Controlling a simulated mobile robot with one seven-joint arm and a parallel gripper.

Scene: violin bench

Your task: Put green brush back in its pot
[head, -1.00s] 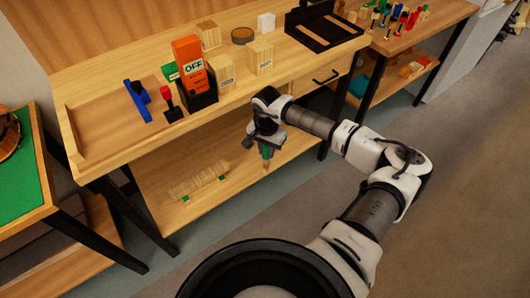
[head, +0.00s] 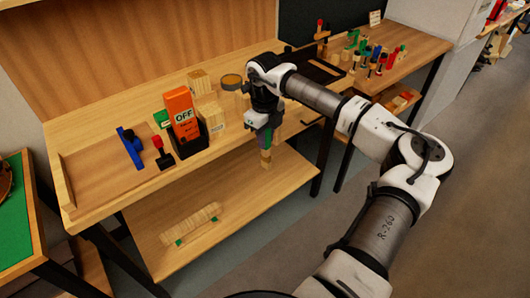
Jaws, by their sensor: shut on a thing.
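My gripper (head: 264,126) is shut on the green brush (head: 265,141), which hangs upright below it in front of the workbench's front edge. The brush's light wooden lower end (head: 265,158) points down; the jaws hide its upper part. I cannot tell for sure which holder is its pot. A pale wooden block with a small label (head: 210,117) stands on the bench to the left of my gripper, and another pale block (head: 199,82) stands behind it. The labels are too small to read.
An orange box marked OFF (head: 180,108) stands in a black holder (head: 203,138). A blue tool (head: 131,148) and a red-topped tool (head: 162,153) lie left of it. A round tin (head: 232,82) is behind. The lower shelf (head: 235,190) holds a slatted wooden piece (head: 190,224).

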